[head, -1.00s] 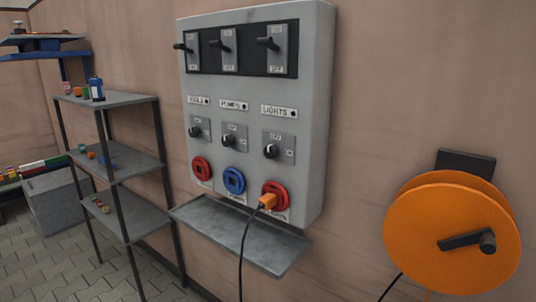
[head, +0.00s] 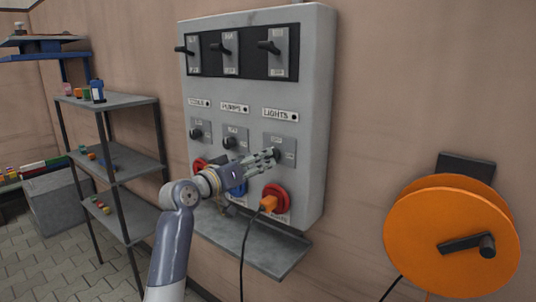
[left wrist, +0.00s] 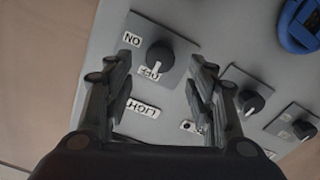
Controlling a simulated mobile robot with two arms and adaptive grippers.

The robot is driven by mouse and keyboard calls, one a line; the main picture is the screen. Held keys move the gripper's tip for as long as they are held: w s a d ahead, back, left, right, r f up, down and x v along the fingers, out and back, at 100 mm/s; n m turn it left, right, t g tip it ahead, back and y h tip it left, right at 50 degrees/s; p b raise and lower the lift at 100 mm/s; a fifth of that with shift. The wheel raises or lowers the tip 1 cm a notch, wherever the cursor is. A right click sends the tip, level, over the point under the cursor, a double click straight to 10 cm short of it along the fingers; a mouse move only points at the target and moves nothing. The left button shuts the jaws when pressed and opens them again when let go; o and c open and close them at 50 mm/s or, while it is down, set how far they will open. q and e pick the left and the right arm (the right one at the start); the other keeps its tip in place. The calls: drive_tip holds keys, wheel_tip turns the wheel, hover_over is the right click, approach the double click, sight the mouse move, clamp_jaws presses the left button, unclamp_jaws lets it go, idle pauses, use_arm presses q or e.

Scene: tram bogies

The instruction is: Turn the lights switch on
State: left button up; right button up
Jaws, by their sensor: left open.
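The lights switch is a black rotary knob with a white mark on a grey plate. In the left wrist view the lights knob (left wrist: 160,55) shows ahead, between the finger lines, its mark toward the OFF label. In the head view its plate (head: 286,140) sits under the LIGHTS label (head: 280,115), and my fingers mostly hide the knob. My left gripper (head: 270,159) is open at the plate, coming from the lower left. In the left wrist view its fingers (left wrist: 160,75) are spread apart; I cannot tell whether they touch the knob. My right gripper is not in view.
Two similar knobs (head: 230,142) (head: 195,133) sit to the left, with levers (head: 270,46) above. An orange plug (head: 268,203) with a black cable sits in the red socket (head: 280,193) below. A grey ledge (head: 260,250) juts out underneath. An orange reel (head: 440,235) hangs at the right.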

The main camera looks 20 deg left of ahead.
use_arm(q)
drive_tip(key=x, duration=0.5)
drive_tip(key=shift+w+d+p, duration=0.1)
drive_tip(key=shift+w+p, duration=0.1)
drive_tip(key=shift+p, duration=0.15)
drive_tip(key=c, duration=1.1)
